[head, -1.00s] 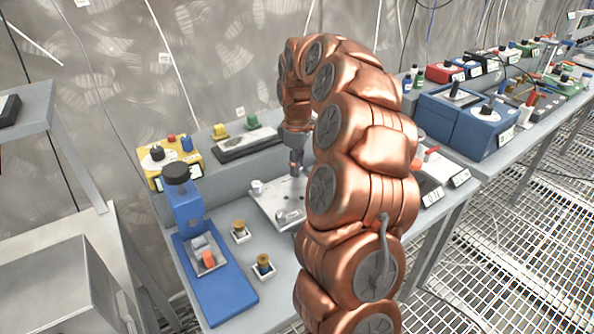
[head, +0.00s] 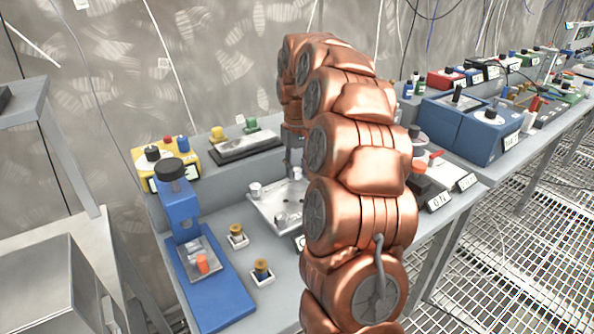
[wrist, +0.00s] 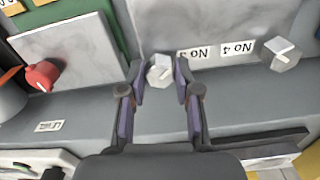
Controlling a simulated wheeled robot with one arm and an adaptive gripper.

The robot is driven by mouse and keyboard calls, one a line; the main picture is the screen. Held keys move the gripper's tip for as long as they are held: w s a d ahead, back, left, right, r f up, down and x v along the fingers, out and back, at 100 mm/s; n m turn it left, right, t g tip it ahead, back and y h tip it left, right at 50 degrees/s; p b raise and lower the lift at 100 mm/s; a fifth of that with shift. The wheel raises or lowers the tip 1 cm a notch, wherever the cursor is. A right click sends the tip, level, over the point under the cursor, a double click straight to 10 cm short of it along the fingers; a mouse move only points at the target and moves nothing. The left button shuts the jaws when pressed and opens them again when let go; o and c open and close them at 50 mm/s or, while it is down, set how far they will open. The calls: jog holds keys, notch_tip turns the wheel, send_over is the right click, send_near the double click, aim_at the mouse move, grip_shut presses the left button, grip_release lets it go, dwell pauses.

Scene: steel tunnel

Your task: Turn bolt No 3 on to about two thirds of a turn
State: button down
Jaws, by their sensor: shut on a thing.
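The steel plate (head: 268,207) with bolts lies on the bench, partly hidden behind my arm in the head view. In the wrist view, bolt No 3 (wrist: 160,72) is a pale metal head between my two fingers, beside an upside-down "No 3" label (wrist: 193,53). My gripper (wrist: 160,75) is shut on this bolt. Bolt No 4 (wrist: 282,54) stands to the right, apart from the fingers, by its "No 4" label (wrist: 238,48). In the head view my gripper is mostly hidden by my arm. How far the bolt is turned cannot be told.
A blue press-like device (head: 212,275) and two small brass-topped parts (head: 237,235) stand left of the plate. A yellow box (head: 160,163) is behind. A red knob (wrist: 41,76) sits on a plate at the wrist view's left. Blue boxes (head: 470,120) stand right.

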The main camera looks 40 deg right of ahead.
aim_at(297, 169)
jog(key=shift+m, duration=0.5)
jog(key=c, duration=0.8)
grip_release()
jog(key=shift+r, duration=0.1)
jog(key=shift+r, duration=5.9)
